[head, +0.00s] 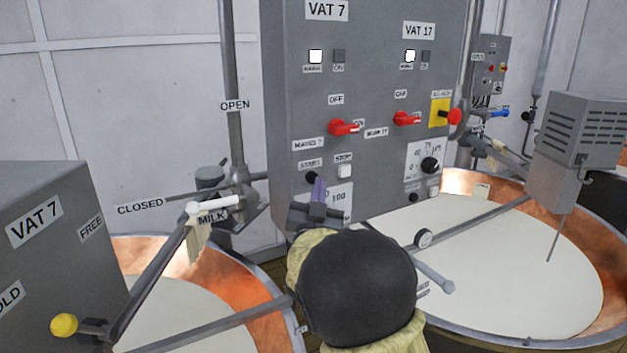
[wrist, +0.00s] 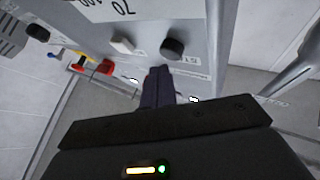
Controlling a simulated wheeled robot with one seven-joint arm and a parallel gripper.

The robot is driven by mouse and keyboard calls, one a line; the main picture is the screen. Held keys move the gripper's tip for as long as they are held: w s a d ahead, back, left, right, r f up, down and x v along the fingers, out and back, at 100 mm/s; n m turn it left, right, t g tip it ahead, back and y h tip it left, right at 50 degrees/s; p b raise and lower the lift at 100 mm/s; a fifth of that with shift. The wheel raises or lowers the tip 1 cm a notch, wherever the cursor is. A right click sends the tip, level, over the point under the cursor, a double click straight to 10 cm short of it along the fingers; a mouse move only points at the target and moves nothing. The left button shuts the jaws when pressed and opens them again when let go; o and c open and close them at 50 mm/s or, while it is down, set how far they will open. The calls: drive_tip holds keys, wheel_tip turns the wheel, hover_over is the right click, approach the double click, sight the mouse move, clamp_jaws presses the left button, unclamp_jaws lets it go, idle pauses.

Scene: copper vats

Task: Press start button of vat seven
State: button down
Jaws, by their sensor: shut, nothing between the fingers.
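The grey control panel (head: 372,90) has its left half labelled VAT 7 (head: 327,10). The black start button (head: 312,178) of vat seven sits low on that half, under a START label. The white stop button (head: 344,171) is just right of it. My gripper (head: 319,184) is shut and empty, its purple fingers in front of the panel at the start button's lower right. In the wrist view, the panel appears upside down. The fingertips (wrist: 159,73) lie close to the black start button (wrist: 172,48), and the white stop button (wrist: 122,46) is to its left. I cannot tell whether they touch.
Red switches (head: 343,127) stick out above the buttons. Milk-filled copper vats (head: 262,262) stand left and right below. A milk pipe lever (head: 214,204) and a VAT 7 box (head: 50,240) are at left.

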drive_tip(key=shift+w+a, duration=0.2)
drive_tip(key=shift+w, duration=0.05)
drive_tip(key=shift+w+a+b, duration=0.25)
drive_tip(key=shift+w+b, duration=0.1)
drive_tip(key=shift+w, duration=0.05)
idle(1.0)
drive_tip(key=shift+s+d+b, duration=0.5)
drive_tip(key=shift+s+b, duration=0.25)
drive_tip(key=shift+b, duration=0.1)
drive_tip(key=s+d+b, duration=0.1)
drive_tip(key=s, duration=0.1)
drive_tip(key=s+d+b, duration=0.2)
drive_tip(key=shift+s, duration=0.1)
idle(0.5)
drive_tip(key=shift+a, duration=0.1)
idle(0.3)
